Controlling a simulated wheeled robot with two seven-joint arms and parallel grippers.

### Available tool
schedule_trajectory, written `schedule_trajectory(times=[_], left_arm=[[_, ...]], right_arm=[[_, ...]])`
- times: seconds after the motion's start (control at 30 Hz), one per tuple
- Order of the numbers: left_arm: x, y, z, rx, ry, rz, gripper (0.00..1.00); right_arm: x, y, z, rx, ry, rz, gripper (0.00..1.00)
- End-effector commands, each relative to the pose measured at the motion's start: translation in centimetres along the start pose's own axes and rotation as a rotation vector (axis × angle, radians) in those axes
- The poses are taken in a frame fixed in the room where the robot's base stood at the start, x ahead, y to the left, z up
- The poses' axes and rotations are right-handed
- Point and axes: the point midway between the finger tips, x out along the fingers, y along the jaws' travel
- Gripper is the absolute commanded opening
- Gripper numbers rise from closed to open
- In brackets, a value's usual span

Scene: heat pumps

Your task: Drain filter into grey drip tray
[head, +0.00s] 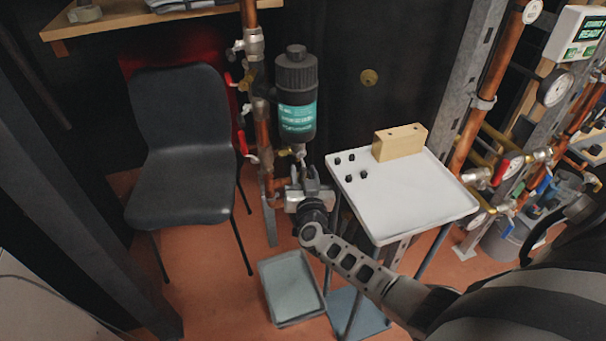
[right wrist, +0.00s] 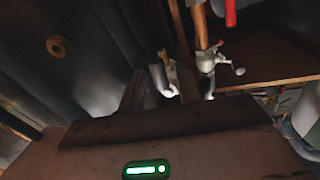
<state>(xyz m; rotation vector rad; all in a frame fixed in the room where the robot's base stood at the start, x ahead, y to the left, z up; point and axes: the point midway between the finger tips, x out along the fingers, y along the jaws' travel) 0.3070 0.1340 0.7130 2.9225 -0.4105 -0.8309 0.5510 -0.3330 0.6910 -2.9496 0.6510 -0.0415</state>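The filter (head: 297,100) is a black canister with a teal label, mounted upright beside a copper pipe in the head view. A small metal drain fitting (head: 299,151) hangs under it. My right gripper (head: 306,172) is just below the filter, at the drain fitting. In the right wrist view its fingers (right wrist: 163,92) are apart, with a small silver fitting showing between or beyond them; contact cannot be told. The grey drip tray (head: 292,288) lies on the floor, lower in the picture than the gripper, and looks empty. My left gripper is out of view.
A white-topped table (head: 410,205) with a wooden block (head: 399,142) and several small black pieces stands right of the gripper. A black chair (head: 185,150) stands left. A blue-grey slab (head: 357,313) lies beside the tray. Copper pipes and gauges (head: 510,165) fill the right.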

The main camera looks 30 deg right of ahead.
Motion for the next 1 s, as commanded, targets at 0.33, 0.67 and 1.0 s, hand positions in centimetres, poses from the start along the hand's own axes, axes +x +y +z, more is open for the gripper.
schedule_trajectory(times=[0.33,0.67,1.0], left_arm=[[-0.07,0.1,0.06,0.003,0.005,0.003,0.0],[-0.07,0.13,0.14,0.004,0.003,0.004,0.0],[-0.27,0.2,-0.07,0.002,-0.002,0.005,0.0]], right_arm=[[1.23,-0.03,0.02,0.001,-0.002,-0.001,0.34],[1.2,-0.02,0.01,0.001,-0.001,-0.001,0.0],[1.13,-0.27,-0.1,0.055,-0.013,0.001,0.0]])
